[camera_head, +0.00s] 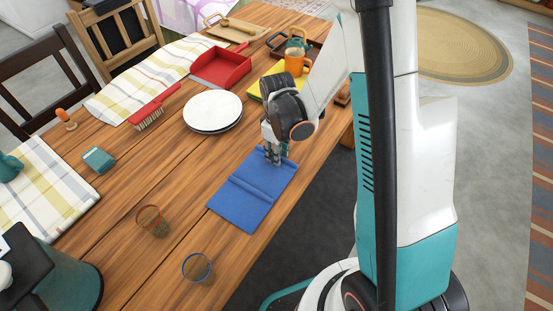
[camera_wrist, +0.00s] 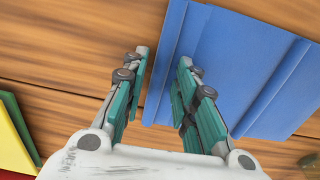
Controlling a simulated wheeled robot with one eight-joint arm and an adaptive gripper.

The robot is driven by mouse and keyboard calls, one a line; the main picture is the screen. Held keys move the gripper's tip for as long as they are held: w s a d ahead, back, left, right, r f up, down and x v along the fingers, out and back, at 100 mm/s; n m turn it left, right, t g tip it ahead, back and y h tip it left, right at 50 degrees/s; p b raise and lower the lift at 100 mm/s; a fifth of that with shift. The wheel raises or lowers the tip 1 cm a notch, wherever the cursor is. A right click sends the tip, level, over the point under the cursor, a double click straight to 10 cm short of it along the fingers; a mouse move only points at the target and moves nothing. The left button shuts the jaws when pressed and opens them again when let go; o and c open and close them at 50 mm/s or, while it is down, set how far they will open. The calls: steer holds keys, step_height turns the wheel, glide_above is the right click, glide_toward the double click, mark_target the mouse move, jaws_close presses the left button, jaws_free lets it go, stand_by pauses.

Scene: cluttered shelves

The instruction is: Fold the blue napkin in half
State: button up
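The blue napkin (camera_head: 246,202) lies on the wooden table near its right edge. It looks spread out, with raised creases running across it. My gripper (camera_head: 273,156) is at the napkin's far end, pointing down. In the wrist view my gripper (camera_wrist: 163,56) is open, with a gap between its two teal fingers. The right finger overlaps the blue napkin (camera_wrist: 235,60) near its edge, and the left finger is over bare wood. Nothing shows held between the fingers. I cannot tell whether the fingertips touch the cloth or the table.
White plates (camera_head: 213,110) stand just left of my gripper. Two glasses, one red-rimmed (camera_head: 152,222) and one blue-rimmed (camera_head: 197,268), stand at the near end. Wood left of the napkin is clear.

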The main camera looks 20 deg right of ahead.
steer(key=c, duration=0.6)
steer(key=r+p, duration=0.2)
steer(key=r, duration=0.1)
steer(key=a+r+p, duration=0.1)
steer(key=r, duration=0.1)
steer(key=shift+s+r+p, duration=0.2)
steer(key=shift+s+p, duration=0.15)
steer(key=shift+d+f, duration=0.1)
steer(key=r+p, duration=0.1)
steer(key=s+a+r, duration=0.1)
steer(key=r, duration=0.1)
steer(key=a+r+p, duration=0.1)
steer(key=shift+s+a+r+p, duration=0.15)
steer(key=shift+s+r+p, duration=0.1)
steer(key=shift+s+p, duration=0.1)
